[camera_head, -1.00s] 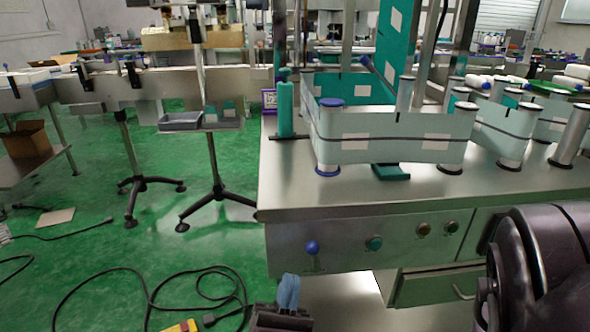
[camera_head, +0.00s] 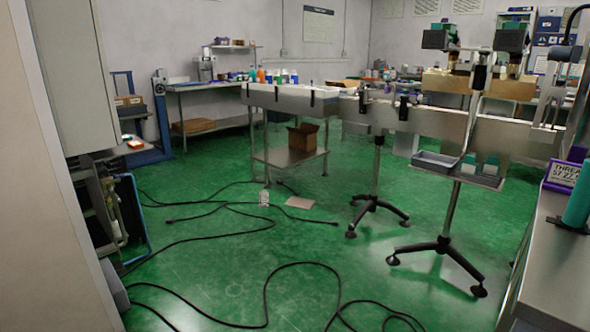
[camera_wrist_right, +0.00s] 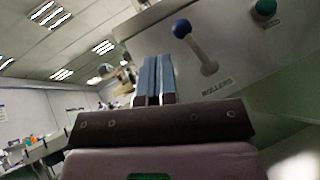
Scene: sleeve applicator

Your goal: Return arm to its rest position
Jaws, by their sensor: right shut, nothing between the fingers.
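My right gripper (camera_wrist_right: 154,80) shows only in the right wrist view. Its two blue fingers are together with nothing between them. Just beyond the fingertips, the machine's front panel (camera_wrist_right: 235,45) carries a lever with a blue knob (camera_wrist_right: 181,28) above the word ROLLERS. The gripper appears apart from the lever. A green knob (camera_wrist_right: 265,8) sits further right on the panel. Neither gripper shows in the head view. My left gripper is in no current view.
In the head view the metal machine table (camera_head: 540,265) stands at the right edge. A conveyor (camera_head: 470,128) on tripod stands (camera_head: 445,245) runs across the back. Black cables (camera_head: 268,290) lie on the green floor (camera_head: 225,265). A grey cabinet (camera_head: 70,75) stands at left.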

